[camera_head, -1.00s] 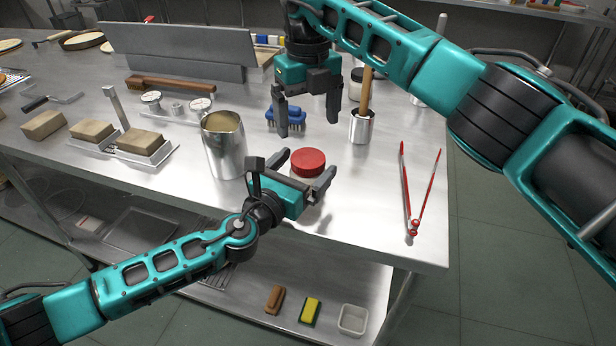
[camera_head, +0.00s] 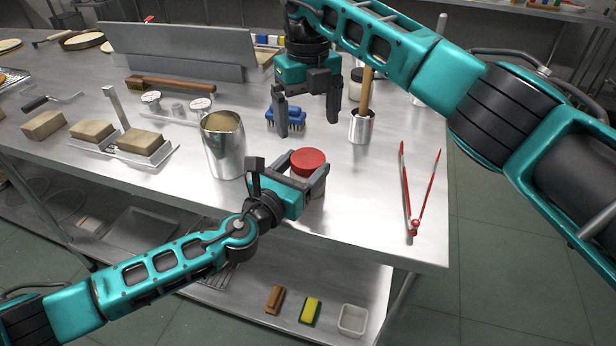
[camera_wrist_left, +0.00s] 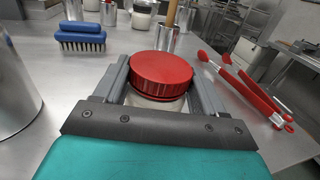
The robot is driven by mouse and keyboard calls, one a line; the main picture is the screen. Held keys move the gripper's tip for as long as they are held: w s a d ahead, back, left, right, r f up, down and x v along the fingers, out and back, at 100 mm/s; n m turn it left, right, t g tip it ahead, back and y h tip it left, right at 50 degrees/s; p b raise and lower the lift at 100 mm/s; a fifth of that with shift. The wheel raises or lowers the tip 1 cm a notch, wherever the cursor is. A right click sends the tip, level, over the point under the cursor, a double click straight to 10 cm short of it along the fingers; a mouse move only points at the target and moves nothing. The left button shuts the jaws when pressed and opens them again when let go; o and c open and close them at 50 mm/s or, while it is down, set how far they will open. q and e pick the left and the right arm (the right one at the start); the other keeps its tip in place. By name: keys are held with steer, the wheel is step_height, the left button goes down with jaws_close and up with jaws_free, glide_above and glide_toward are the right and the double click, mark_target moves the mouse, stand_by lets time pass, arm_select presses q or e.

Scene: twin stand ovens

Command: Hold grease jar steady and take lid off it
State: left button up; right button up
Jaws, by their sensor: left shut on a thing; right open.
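The grease jar (camera_head: 309,183) stands upright on the steel table with its red lid (camera_head: 308,160) on. In the left wrist view the red lid (camera_wrist_left: 161,73) shows from above, with a strip of the pale jar body (camera_wrist_left: 156,102) below it. My left gripper (camera_head: 305,175) is shut on the jar, its fingers on either side of the body below the lid; it also shows in the left wrist view (camera_wrist_left: 158,92). My right gripper (camera_head: 308,118) is open and empty, pointing down above the table behind the jar. The jar's lower part is partly hidden by my left gripper.
A steel pitcher (camera_head: 223,148) stands left of the jar. A blue brush (camera_head: 287,116) and a steel cup (camera_head: 361,128) with a wooden handle lie behind it. Red tongs (camera_head: 413,200) lie to the right. The table's front edge is close.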

mark_target(308, 158)
arm_select(q)
steer(key=c, duration=0.3)
jaws_close()
arm_select(e)
steer(key=shift+m, duration=0.3)
steer(key=m, duration=0.5)
steer(key=shift+m, duration=0.4)
steer(key=m, duration=1.4)
steer(key=shift+m, duration=0.3)
steer(key=m, duration=0.5)
steer(key=shift+m, duration=0.3)
steer(key=shift+f, duration=4)
